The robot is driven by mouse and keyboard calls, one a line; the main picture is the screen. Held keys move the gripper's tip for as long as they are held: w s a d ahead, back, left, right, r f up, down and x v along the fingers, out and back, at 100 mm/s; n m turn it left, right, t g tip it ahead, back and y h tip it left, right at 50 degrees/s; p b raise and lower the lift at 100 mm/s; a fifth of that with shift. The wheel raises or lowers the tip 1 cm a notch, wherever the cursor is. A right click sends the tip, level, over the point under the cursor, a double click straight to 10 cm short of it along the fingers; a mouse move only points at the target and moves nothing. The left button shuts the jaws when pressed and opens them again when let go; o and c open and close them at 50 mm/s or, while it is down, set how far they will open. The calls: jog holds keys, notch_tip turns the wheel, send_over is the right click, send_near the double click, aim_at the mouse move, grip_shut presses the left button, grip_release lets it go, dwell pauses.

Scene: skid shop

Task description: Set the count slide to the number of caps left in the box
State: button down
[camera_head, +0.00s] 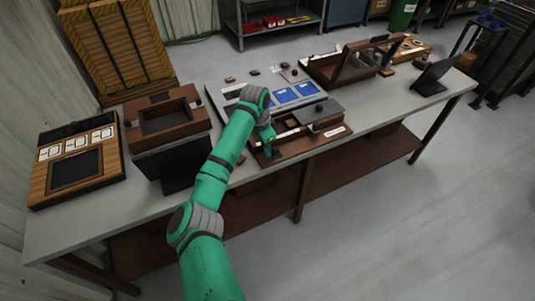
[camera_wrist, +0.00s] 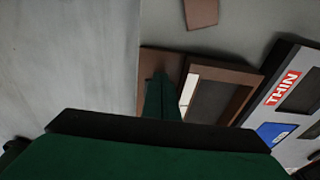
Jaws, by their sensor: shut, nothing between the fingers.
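My gripper (camera_head: 271,150) is shut and empty at the near edge of the bench, over the front of a brown wooden unit (camera_head: 325,133) with a pale strip. In the wrist view the gripper (camera_wrist: 161,76) points at the brown front part of this unit (camera_wrist: 150,62), beside the pale strip (camera_wrist: 188,90) and a dark recess. I cannot tell whether the fingers touch it. I cannot make out the count slide or its marks for certain. A brown box (camera_head: 345,80) with a raised lid stands to the right; its contents are too small to count.
The long grey bench (camera_head: 235,176) holds an open brown bin (camera_head: 190,127) and a wooden panel with white cards (camera_head: 110,172) at left. A grey panel with blue fields (camera_head: 285,97) lies behind my gripper. A dark tilted screen (camera_head: 435,74) stands at right. Floor in front is clear.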

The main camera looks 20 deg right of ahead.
notch_tip(320, 180, up, 8)
dwell(0.9)
jog(key=shift+a, duration=0.15)
dwell(0.3)
